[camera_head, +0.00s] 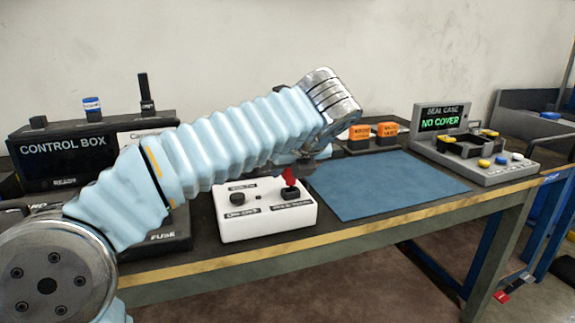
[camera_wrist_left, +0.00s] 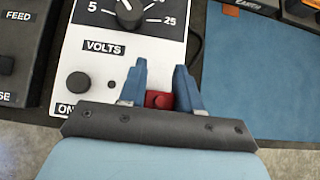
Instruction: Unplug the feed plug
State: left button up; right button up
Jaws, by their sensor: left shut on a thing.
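A white box (camera_head: 265,220) with a dark knob and black labels stands on the table; in the left wrist view its face shows a VOLTS dial (camera_wrist_left: 128,12). A small red piece (camera_head: 290,178), which looks like the plug, is at the right part of the box. My left gripper (camera_head: 291,167) reaches down over it from above. In the left wrist view the blue fingers (camera_wrist_left: 160,88) are on both sides of the red piece (camera_wrist_left: 158,100), shut on it. Whether it is seated in the box is hidden. My right gripper is not in view.
A black control box (camera_head: 65,146) stands at the left, partly behind my arm. A blue mat (camera_head: 385,185) lies right of the white box. Orange blocks (camera_head: 387,130) and a grey seal case (camera_head: 485,172) with a NO COVER screen stand beyond. The mat is clear.

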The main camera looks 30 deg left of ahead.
pick_arm(q)
jog(key=shift+f+b, duration=0.7)
jog(key=shift+f, duration=0.5)
jog(key=o, duration=1.1)
jog(key=p+v, duration=0.2)
jog(key=v, duration=1.1)
jog(key=shift+s+d+r+p, duration=0.2)
jog(key=shift+s+r+p, duration=0.05)
jog(key=shift+r+p, duration=0.1)
jog(key=shift+f, duration=0.1)
